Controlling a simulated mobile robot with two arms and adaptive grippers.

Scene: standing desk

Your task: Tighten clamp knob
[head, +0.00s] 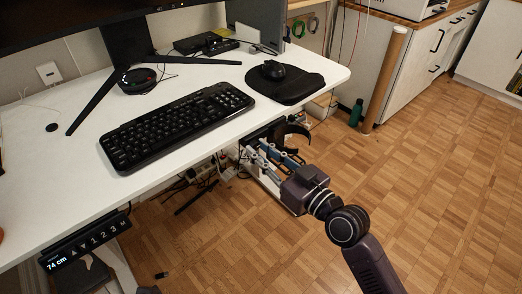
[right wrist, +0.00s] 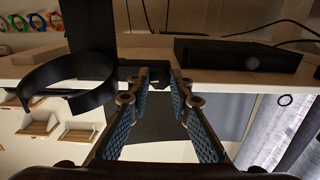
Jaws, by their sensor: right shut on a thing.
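My right gripper (head: 262,150) reaches under the desk's right front edge, beside a black curved hook (head: 295,132). In the right wrist view my right gripper (right wrist: 160,76) has its two blue-padded fingers converging on a small dark part, the clamp knob (right wrist: 159,70), just below the desk edge. The fingers are shut on it and cover most of it, so its shape and turn cannot be told. The black hook (right wrist: 65,98) curves out to the left of the fingers. My left gripper is not in view.
The white desk top (head: 75,195) holds a black keyboard (head: 175,125) and a mouse (head: 272,70) on a dark pad (head: 290,88). A height display (head: 85,240) hangs under the front edge. Cables hang below. The wooden floor (head: 440,170) is clear at right.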

